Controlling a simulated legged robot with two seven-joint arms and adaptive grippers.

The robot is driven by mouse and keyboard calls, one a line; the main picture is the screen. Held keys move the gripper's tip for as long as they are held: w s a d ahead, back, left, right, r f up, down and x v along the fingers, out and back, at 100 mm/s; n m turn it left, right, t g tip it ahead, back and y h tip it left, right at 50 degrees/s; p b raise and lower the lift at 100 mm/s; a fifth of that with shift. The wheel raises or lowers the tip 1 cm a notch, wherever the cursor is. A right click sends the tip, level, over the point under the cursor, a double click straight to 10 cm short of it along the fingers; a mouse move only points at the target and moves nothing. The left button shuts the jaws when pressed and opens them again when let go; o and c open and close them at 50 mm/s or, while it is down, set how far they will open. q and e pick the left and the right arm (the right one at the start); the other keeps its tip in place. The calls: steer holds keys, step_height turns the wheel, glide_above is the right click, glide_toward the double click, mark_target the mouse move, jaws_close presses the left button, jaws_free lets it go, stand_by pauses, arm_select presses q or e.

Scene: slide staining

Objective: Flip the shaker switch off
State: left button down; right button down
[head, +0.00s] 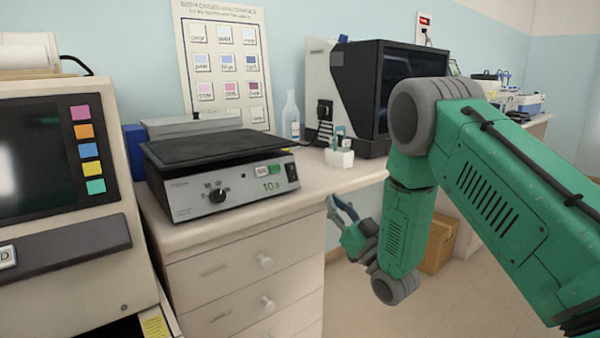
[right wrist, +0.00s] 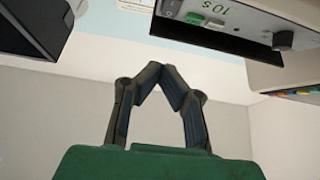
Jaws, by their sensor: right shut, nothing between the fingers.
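The shaker (head: 190,197) is a grey box with a black top platform, standing on the counter. Its front has a dark knob (head: 218,196), a green-lit button (head: 274,169), a "10 s" marking, and a dark rocker switch (head: 292,172) at the right end. I cannot tell the switch's position. In the right wrist view the shaker (right wrist: 240,22) appears upside down at the top right, with its switch (right wrist: 170,8) near the top edge. My right gripper (head: 337,206) is shut and empty, off the counter's front edge, lower right of the switch, and apart from it. Its fingertips (right wrist: 163,72) meet in the wrist view.
A small white holder (head: 340,158) stands right of the shaker, with a clear bottle (head: 291,117) and a black-fronted machine (head: 345,90) behind. A large beige device (head: 60,240) with coloured buttons stands left. The counter front (head: 310,190) has drawers below.

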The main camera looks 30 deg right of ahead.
glide_toward(292, 164)
step_height(292, 164, up, 4)
steer(key=w, duration=0.5)
steer(key=shift+a+f, duration=0.15)
steer(key=shift+a, duration=0.05)
steer(key=shift+w+f, duration=0.1)
steer(key=shift+w, duration=0.4)
